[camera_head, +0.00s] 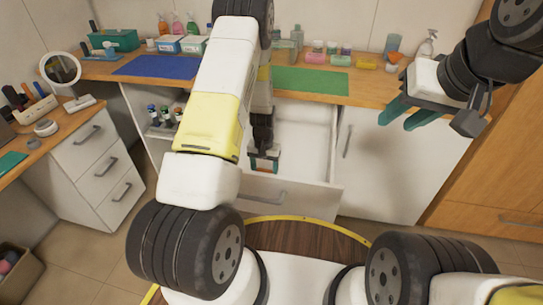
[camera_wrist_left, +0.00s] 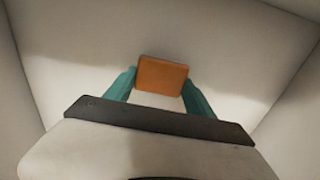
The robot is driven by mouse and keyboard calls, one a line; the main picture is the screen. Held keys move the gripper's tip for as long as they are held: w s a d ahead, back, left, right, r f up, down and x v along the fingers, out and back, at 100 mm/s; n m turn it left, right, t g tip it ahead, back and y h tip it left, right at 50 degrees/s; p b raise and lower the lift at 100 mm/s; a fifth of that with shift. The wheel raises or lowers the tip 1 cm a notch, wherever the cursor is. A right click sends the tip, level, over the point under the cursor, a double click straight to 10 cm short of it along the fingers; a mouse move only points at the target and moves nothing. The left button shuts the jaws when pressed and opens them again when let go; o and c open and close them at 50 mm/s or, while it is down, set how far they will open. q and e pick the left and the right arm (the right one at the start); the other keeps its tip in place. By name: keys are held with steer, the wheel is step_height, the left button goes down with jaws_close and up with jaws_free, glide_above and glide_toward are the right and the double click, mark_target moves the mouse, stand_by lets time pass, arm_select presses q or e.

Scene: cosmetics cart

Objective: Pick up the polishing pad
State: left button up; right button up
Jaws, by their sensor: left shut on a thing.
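The polishing pad (camera_wrist_left: 162,74) is a small orange block. In the left wrist view it sits between the two teal fingers of my left gripper (camera_wrist_left: 158,88), which is shut on it. In the head view my left gripper (camera_head: 264,163) reaches down into an open white drawer (camera_head: 292,160), and only a little orange shows at its fingers. The drawer's pale floor and walls surround the pad in the wrist view; I cannot tell whether the pad touches the floor. My right gripper (camera_head: 396,112) is at the upper right of the head view, with teal fingers apart and empty.
A wooden counter (camera_head: 372,88) behind the drawer holds a blue mat (camera_head: 158,67), a green mat (camera_head: 310,80) and several bottles and jars. A side desk (camera_head: 62,115) with a round mirror (camera_head: 61,69) stands at left. A closed white cabinet door (camera_head: 385,160) is right of the drawer.

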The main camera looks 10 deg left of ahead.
arm_select(q)
step_height(320, 180, up, 10)
stand_by(0.6)
